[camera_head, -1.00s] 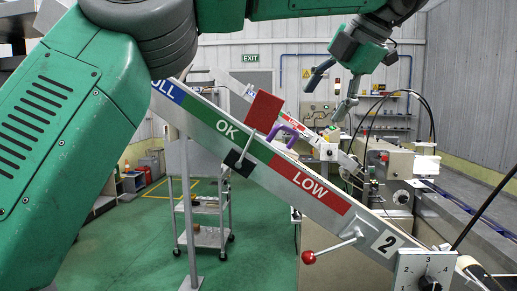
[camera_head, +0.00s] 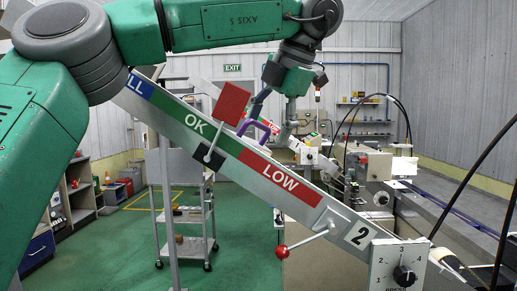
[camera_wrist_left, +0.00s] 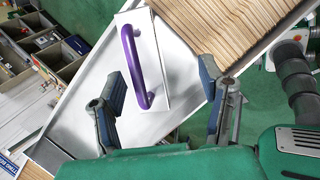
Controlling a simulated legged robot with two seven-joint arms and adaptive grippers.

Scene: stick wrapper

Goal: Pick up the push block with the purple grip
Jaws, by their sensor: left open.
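The push block (camera_wrist_left: 159,60) is a pale plate with a purple grip (camera_wrist_left: 136,66), seen from above in the left wrist view. It lies in a sloping metal chute, against a row of wooden sticks (camera_wrist_left: 218,25). In the head view the purple grip (camera_head: 255,128) shows behind the sloping rail; the block is mostly hidden. My left gripper (camera_head: 270,118) is open at the grip's upper right. In the left wrist view its fingers (camera_wrist_left: 162,77) are apart, with the grip's lower end between their lines; contact cannot be told. My right gripper is not in view.
The sloping rail (camera_head: 335,208) with OK and LOW bands crosses the foreground. A red plate (camera_head: 232,103) on a rod stands up from it, close to the grip. A trolley (camera_head: 188,218) stands behind.

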